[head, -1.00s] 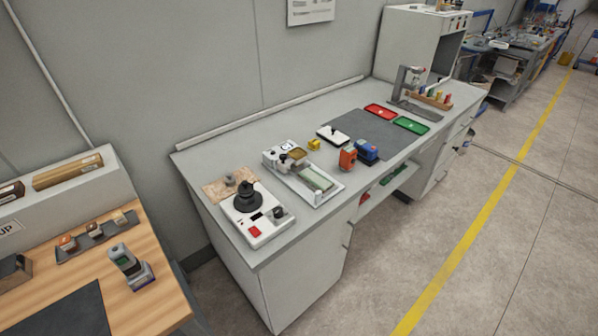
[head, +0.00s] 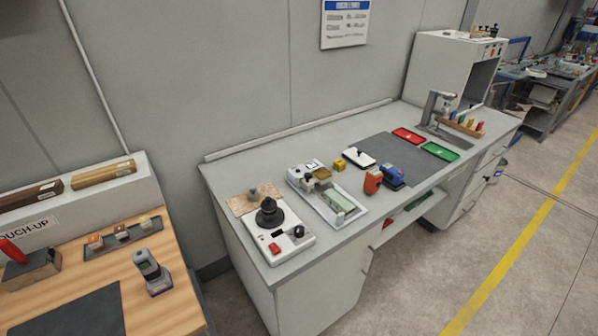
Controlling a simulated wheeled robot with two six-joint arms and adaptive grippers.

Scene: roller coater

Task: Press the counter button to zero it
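A white device (head: 268,232) with a black round knob, a red button (head: 275,249) and a small dark knob stands at the near left end of the grey bench. A second white machine (head: 328,195) with a roller, a tray and a small dial stands to its right. I cannot tell which part is the counter button, as no counter is readable at this size. Neither of my grippers is in view.
The grey bench (head: 232,170) also holds orange and blue objects (head: 383,179), a dark mat (head: 393,152), and red (head: 408,135) and green (head: 439,151) trays. A wooden touch-up table (head: 185,300) stands at the left. Open floor (head: 440,250) lies to the right.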

